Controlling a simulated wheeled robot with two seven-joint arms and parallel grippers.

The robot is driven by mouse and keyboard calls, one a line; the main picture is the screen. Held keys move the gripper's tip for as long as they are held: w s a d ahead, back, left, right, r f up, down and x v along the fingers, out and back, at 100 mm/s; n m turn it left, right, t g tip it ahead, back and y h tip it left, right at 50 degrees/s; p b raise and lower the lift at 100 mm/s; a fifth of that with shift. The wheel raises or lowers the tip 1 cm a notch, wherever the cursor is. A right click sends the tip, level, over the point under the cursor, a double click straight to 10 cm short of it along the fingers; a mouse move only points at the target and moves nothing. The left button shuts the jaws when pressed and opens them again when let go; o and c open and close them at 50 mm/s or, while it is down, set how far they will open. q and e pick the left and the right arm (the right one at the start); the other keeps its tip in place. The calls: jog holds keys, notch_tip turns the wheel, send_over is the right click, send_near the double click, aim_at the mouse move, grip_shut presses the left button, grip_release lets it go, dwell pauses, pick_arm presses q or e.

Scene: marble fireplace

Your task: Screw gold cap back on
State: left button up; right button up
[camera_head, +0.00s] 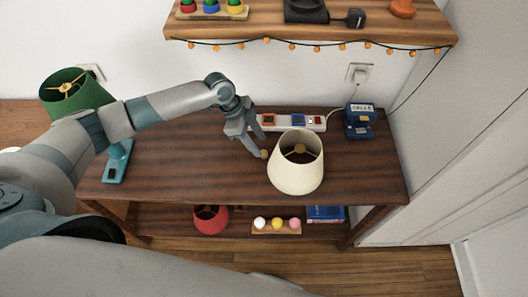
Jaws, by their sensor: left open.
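A small round gold piece (264,154), which looks like the gold cap, shows right at the fingertips of my left gripper (258,146). The gripper points down over the brown table and its fingers are open. I cannot tell whether a finger touches the gold piece. A cream lampshade (295,177) stands just right of the gripper, with a gold fitting (300,149) visible in its open top. The lamp base under the shade is hidden. My right gripper is not in view.
A power strip (292,122) lies behind the lampshade, with a blue device (359,121) to its right. A green-shaded lamp (75,92) with a teal base (117,163) stands left. A wall shelf (330,26) hangs above. The table front (200,182) is clear.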

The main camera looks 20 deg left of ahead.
aim_at(263, 152)
pick_arm(q)
jog(key=p+x, duration=0.1)
jog(key=x, duration=0.1)
jog(key=shift+s+d+f+p, duration=0.15)
jog(key=shift+s+f+p, duration=0.05)
jog(key=shift+f+p, duration=0.2)
jog(key=shift+d+f, duration=0.2)
jog(key=shift+f, duration=0.45)
jog(key=shift+c, duration=0.7)
grip_shut()
